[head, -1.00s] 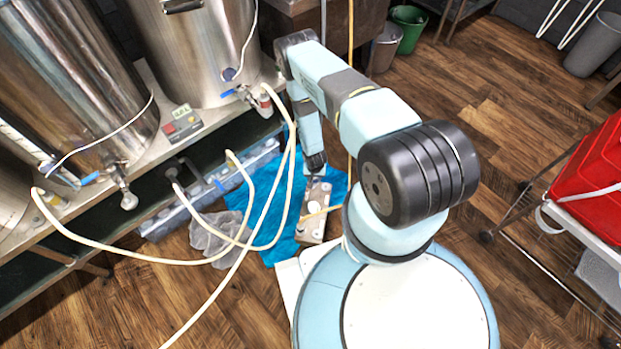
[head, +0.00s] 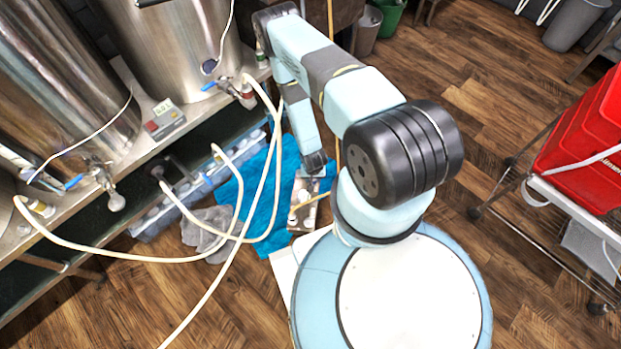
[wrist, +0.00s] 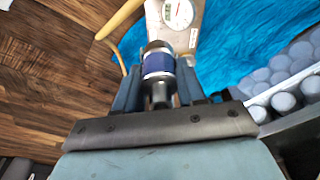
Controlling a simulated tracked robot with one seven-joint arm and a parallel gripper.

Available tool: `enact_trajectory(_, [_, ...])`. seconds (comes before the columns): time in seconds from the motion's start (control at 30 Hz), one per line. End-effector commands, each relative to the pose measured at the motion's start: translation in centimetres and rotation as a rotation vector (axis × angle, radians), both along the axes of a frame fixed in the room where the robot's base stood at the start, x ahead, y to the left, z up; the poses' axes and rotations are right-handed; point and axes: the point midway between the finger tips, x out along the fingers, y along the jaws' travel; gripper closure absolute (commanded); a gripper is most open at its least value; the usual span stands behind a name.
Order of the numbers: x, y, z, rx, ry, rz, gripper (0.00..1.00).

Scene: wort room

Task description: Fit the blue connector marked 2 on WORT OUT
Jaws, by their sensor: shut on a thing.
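My gripper (wrist: 158,78) is shut on a metal connector with a dark blue band (wrist: 158,62), seen in the wrist view. The connector points away from the palm, between the two fingers; no number is readable on it. Just beyond it in the wrist view is a metal unit with a round white dial (wrist: 178,12). In the head view my gripper (head: 314,163) is low, over or beside the far end of this metal unit (head: 303,212); I cannot tell whether they touch. The held connector is hidden there. No WORT OUT label is readable.
A blue cloth (head: 262,190) lies under the metal unit, with a grey rag (head: 205,228) to its left. Steel kettles (head: 175,50) stand on a bench at left, with pale hoses looping down. Red crates (head: 590,130) sit on a cart at right.

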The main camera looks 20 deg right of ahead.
Motion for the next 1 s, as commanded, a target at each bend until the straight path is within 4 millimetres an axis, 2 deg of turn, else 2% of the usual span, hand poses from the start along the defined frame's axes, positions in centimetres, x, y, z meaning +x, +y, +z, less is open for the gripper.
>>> enact_trajectory(0.17, [0.0, 0.0, 0.2, 0.0, 0.0, 0.0, 0.97])
enact_trajectory(1.0, [0.1, 0.0, 4.2, 0.0, 0.0, 0.0, 0.97])
